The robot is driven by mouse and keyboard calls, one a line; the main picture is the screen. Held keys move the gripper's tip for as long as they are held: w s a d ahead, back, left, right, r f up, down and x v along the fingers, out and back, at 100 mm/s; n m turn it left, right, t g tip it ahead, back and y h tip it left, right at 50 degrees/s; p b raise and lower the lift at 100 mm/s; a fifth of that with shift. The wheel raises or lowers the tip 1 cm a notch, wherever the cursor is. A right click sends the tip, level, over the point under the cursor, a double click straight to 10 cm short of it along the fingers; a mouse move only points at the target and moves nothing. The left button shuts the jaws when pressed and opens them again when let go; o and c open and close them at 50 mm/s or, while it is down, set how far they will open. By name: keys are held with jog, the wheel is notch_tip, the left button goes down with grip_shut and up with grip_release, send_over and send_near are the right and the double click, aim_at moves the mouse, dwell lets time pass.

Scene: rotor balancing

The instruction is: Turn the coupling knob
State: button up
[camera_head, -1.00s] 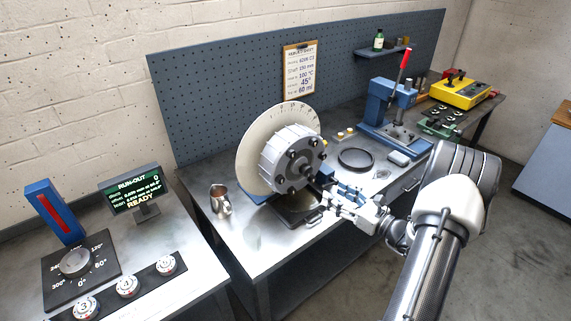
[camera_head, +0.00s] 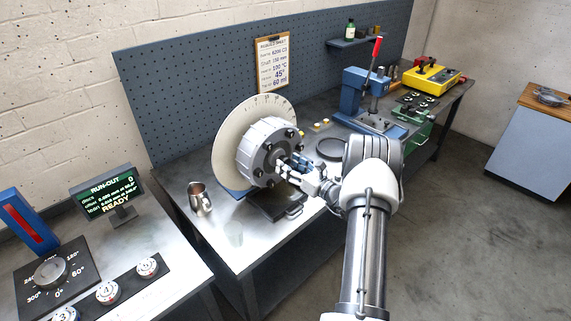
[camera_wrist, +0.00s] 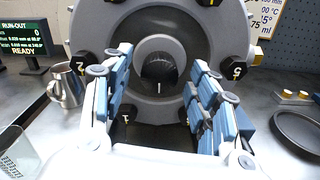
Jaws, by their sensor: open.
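The grey rotor (camera_head: 258,152) with a ring of black numbered knobs stands in front of a pale graduated disc (camera_head: 232,140). At its centre, the wrist view shows a dark round knob with a white mark (camera_wrist: 159,70), probably the coupling knob, inside a grey collar (camera_wrist: 158,47). My gripper (camera_head: 287,165) is at the rotor's hub and partly hides it in the head view. In the wrist view my gripper (camera_wrist: 160,76) is open, its blue-padded fingers left and right of the knob with gaps on both sides. Whether the fingertips reach past the knob's face, I cannot tell.
A metal jug (camera_head: 200,198) stands left of the rotor. A black round tray (camera_head: 331,149) lies to its right, with a blue press (camera_head: 368,98) farther back. The run-out display (camera_head: 107,192) reads READY. A dial panel (camera_head: 55,275) is on the left bench.

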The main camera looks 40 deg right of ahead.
jog(key=shift+w+a, duration=0.1)
jog(key=shift+w, duration=1.1)
jog(key=shift+c, duration=0.4)
jog(key=c, duration=1)
